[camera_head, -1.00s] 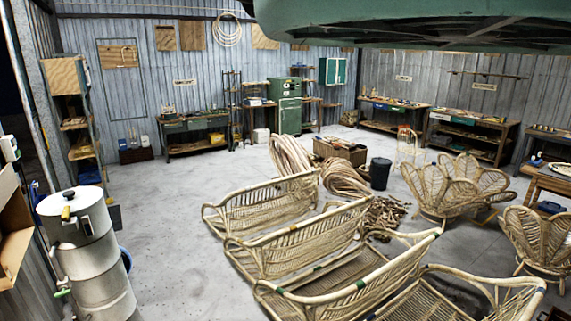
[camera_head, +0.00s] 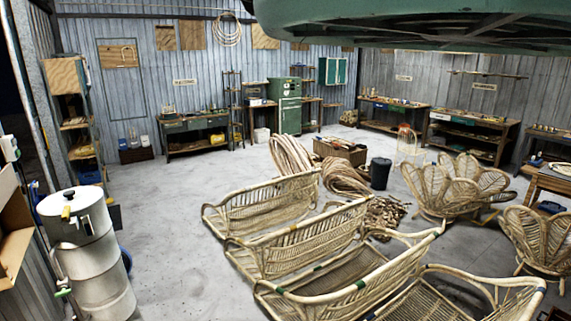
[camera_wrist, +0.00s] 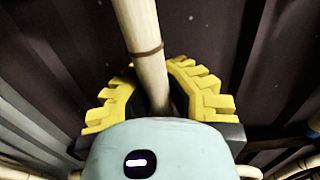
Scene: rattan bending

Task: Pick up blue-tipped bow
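In the wrist view, my gripper (camera_wrist: 158,85), with stepped yellow fingers, is closed around a pale rattan pole (camera_wrist: 144,38). The pole rises from between the fingers to the top edge and has a thin brown ring partway up. Its lower end is hidden by the gripper body, and its upper end is out of frame. No blue tip shows on the visible part, so I cannot tell whether it is the blue-tipped bow. My gripper is not visible in the head view.
Rattan benches (camera_head: 300,245) with coloured bands fill the right foreground. A metal drum (camera_head: 90,262) stands at the left. Rattan bundles (camera_head: 290,155) and a black bin (camera_head: 380,173) lie beyond. The left-centre floor (camera_head: 170,220) is clear. Ribbed dark panels surround the pole in the wrist view.

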